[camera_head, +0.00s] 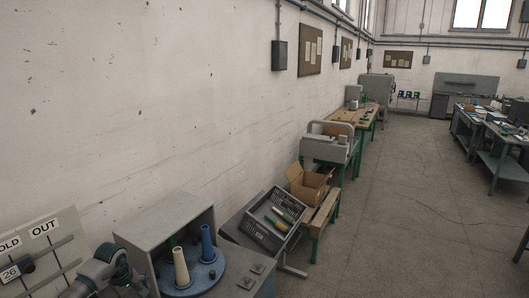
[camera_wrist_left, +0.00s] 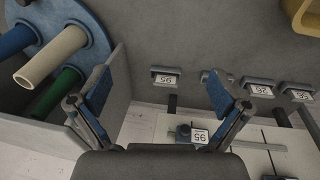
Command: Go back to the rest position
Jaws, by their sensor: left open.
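My left arm comes in at the lower left of the head view, its jaws not clear there. In the left wrist view my left gripper (camera_wrist_left: 158,95) is open, its two blue-padded fingers wide apart with nothing between them. The grey winder housing (camera_head: 165,223) stands right of the arm. In it a blue disc (camera_head: 207,274) carries a cream cone (camera_head: 181,268), a blue cone (camera_head: 207,244) and a green one, mostly hidden. In the wrist view the cream cone (camera_wrist_left: 50,56) and green cone (camera_wrist_left: 56,92) lie left of the fingers, apart from them. My right gripper is not in view.
A board (camera_head: 45,252) with an OUT label stands at the lower left. Several number-tag holders (camera_wrist_left: 167,78) sit past the fingers. The floor (camera_head: 400,220) at right is open.

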